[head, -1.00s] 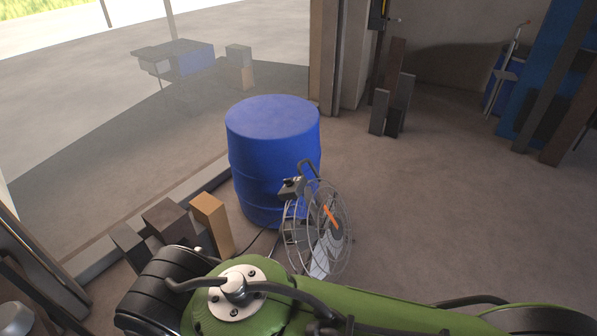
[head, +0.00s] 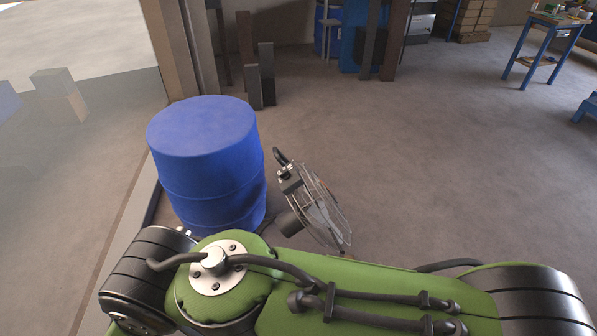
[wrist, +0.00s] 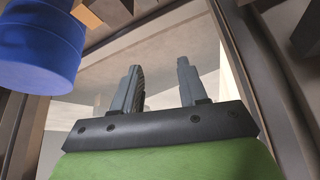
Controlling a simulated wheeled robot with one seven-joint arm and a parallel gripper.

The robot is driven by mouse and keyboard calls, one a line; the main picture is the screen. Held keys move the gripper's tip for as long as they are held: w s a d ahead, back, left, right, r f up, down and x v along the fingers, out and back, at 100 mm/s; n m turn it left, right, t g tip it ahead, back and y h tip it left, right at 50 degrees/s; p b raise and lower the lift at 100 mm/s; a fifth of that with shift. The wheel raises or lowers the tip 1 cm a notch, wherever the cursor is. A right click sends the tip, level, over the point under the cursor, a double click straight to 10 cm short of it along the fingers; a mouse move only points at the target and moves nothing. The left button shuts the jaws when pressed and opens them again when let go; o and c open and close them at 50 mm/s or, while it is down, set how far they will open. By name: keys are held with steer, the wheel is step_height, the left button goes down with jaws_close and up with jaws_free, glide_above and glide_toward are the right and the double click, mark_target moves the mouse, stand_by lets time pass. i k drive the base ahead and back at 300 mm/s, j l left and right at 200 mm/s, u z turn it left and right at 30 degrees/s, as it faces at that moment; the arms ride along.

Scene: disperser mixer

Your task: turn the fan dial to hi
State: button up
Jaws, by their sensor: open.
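The fan (head: 318,205) has a round wire cage and stands on the floor just right of the blue drum in the head view, seen from its side. A small dark box with a knob-like top (head: 289,180) sits at the top of the fan's back; its markings are too small to read. My green arm crosses in front of the fan's lower part and hides its base. My gripper (wrist: 157,88) shows in the wrist view with its two fingers apart and nothing between them. The fan is not seen in the wrist view.
The blue drum (head: 205,165) stands close beside the fan, and it also shows in the wrist view (wrist: 42,45). Dark posts (head: 260,75) stand behind. A blue table (head: 548,45) is at the far right. The floor right of the fan is open.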

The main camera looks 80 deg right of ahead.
mark_target(285, 174)
steer(key=i+l+z, duration=0.2)
steer(key=z, duration=0.25)
steer(key=i+z, duration=0.7)
steer(key=z, duration=0.25)
steer(key=i+j+z, duration=0.15)
steer(key=i+z, duration=0.15)
steer(key=z, duration=0.15)
steer(key=i+j+z, duration=0.1)
steer(key=i+z, duration=0.15)
steer(key=i, duration=0.1)
